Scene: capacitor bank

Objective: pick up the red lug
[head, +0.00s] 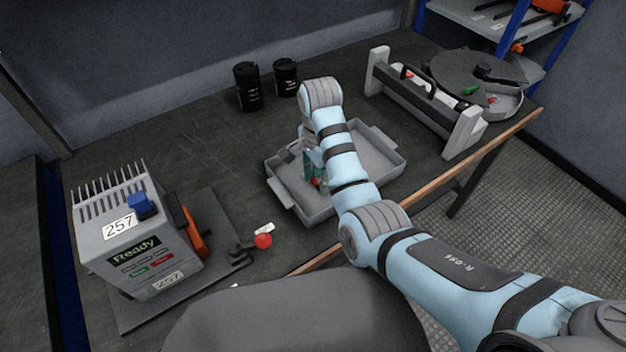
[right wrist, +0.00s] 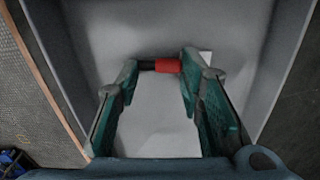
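The red lug (right wrist: 168,66), a small cylinder with a red part and a black part, lies in the grey tray (head: 372,152). In the head view only a bit of red shows beside my right gripper (head: 312,165), which is lowered into the tray. In the right wrist view, the green fingers of my right gripper (right wrist: 159,70) stand wide apart. The lug lies crosswise between or just beyond the fingertips, its ends close to them. I cannot tell whether they touch it. My left gripper is not in view.
Two black cylinders (head: 248,86) stand behind the tray. A grey device marked 257 (head: 140,235) stands at left, with a red ball (head: 263,240) near it. A grey frame (head: 425,100) and a round dark-topped unit (head: 475,75) stand at right. The wooden table edge (head: 440,178) runs close by.

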